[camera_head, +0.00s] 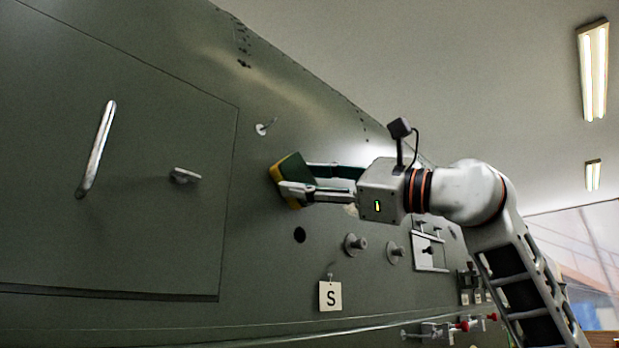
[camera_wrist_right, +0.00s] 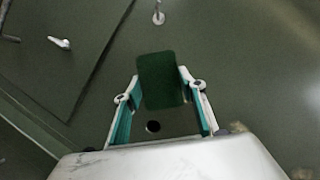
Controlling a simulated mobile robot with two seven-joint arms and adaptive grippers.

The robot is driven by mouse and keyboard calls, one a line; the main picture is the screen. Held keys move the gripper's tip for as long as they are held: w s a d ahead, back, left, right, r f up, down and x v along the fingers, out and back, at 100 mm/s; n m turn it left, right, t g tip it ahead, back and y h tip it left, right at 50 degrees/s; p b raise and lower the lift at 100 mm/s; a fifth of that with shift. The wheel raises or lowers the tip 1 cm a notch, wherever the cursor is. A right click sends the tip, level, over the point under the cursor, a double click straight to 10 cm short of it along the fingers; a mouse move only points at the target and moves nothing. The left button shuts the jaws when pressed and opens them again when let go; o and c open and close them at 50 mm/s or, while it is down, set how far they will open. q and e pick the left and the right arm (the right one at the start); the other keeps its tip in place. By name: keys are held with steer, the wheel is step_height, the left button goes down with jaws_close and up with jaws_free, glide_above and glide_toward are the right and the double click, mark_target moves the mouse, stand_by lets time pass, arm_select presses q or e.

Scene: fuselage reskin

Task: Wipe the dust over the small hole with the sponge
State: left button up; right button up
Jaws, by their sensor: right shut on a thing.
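My right gripper (camera_head: 298,180) is shut on a sponge (camera_head: 290,168) with a dark green side and a yellow side. In the right wrist view the sponge (camera_wrist_right: 161,80) sits between the two fingertips, green side toward the camera. The sponge is close to the green fuselage skin (camera_head: 262,220); I cannot tell if it touches. A small dark hole (camera_head: 299,234) lies just below the sponge, and it shows between the fingers in the wrist view (camera_wrist_right: 153,126). A tan dusty patch (camera_head: 351,211) shows partly behind my right gripper. My left gripper is not in view.
A panel with a curved handle (camera_head: 98,150) and a small latch (camera_head: 185,176) is at left. A small peg (camera_head: 264,128) is above left of the sponge. Round knobs (camera_head: 355,244) and an "S" tag (camera_head: 330,296) are below. Red-tipped fittings (camera_head: 462,326) are lower right.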

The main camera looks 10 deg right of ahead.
steer(key=shift+w+a, duration=0.25)
steer(key=shift+w, duration=0.15)
steer(key=w+d+p, duration=0.4)
steer(key=d, duration=0.2)
steer(key=shift+w, duration=0.15)
stand_by(0.8)
steer(key=shift+s+a+b, duration=0.45)
steer(key=shift+s+a, duration=0.25)
steer(key=shift+a, duration=0.3)
steer(key=shift+s+a+b, duration=0.5)
steer(key=shift+s+a, duration=0.25)
steer(key=shift+a, duration=0.3)
steer(key=shift+s+a+b, duration=0.45)
steer(key=shift+s+a, duration=0.25)
steer(key=shift+a, duration=0.3)
